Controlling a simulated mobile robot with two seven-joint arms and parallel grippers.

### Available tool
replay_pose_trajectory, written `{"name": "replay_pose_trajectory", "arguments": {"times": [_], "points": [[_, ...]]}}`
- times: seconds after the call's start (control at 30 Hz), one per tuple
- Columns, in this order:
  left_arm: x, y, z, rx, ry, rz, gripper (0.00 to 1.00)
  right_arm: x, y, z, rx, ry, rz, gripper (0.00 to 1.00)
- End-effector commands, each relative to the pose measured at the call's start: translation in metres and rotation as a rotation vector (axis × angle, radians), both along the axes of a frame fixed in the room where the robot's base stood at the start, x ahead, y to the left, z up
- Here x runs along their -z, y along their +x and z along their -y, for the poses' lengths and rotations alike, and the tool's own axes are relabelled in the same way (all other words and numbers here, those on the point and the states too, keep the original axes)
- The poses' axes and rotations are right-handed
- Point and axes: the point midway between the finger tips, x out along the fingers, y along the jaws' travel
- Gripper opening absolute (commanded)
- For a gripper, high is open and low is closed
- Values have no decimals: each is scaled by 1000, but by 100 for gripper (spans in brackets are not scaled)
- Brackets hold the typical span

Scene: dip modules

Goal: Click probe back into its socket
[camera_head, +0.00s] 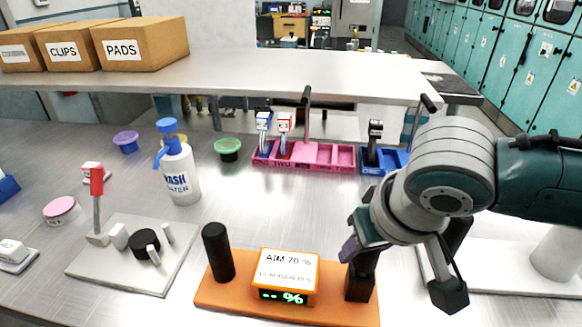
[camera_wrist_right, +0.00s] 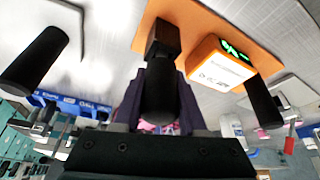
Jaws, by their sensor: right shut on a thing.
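An orange base (camera_head: 213,290) holds a display box (camera_head: 287,275) reading "AIM 70 %" and a black post (camera_head: 218,252). A dark square socket block (camera_head: 360,281) stands at the base's right end. My right gripper (camera_head: 356,247) is directly above this block. In the right wrist view its two purple-dark fingers are shut on a black round probe (camera_wrist_right: 161,98), which lines up with the socket block (camera_wrist_right: 165,36). The probe's lower end meets the block in that view; I cannot tell how deep it sits. My left gripper is not in view.
Left of the base is a white board (camera_head: 130,278) with small parts and a red-topped post. A wash bottle (camera_head: 178,170), a green-rimmed cup (camera_head: 228,149) and a pink divided tray (camera_head: 318,155) stand behind. A blue tray (camera_head: 372,168) is at right. Bare table lies between.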

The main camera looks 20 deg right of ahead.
Motion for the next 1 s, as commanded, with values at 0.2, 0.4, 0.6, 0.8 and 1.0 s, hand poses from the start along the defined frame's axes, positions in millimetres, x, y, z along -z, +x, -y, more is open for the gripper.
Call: {"name": "replay_pose_trajectory", "arguments": {"times": [0.2, 0.4, 0.6, 0.8, 1.0], "points": [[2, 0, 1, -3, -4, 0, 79, 4, 0, 0, 0, 0, 0, 0], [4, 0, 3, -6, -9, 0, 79, 7, 0, 0, 0, 0, 0, 0], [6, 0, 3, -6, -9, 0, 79, 10, 0, 0, 0, 0, 0, 0], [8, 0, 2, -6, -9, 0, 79, 13, 0, 0, 0, 0, -1, 0], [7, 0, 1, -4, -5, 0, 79, 12, 0, 0, 0, -1, -1, 0]]}}
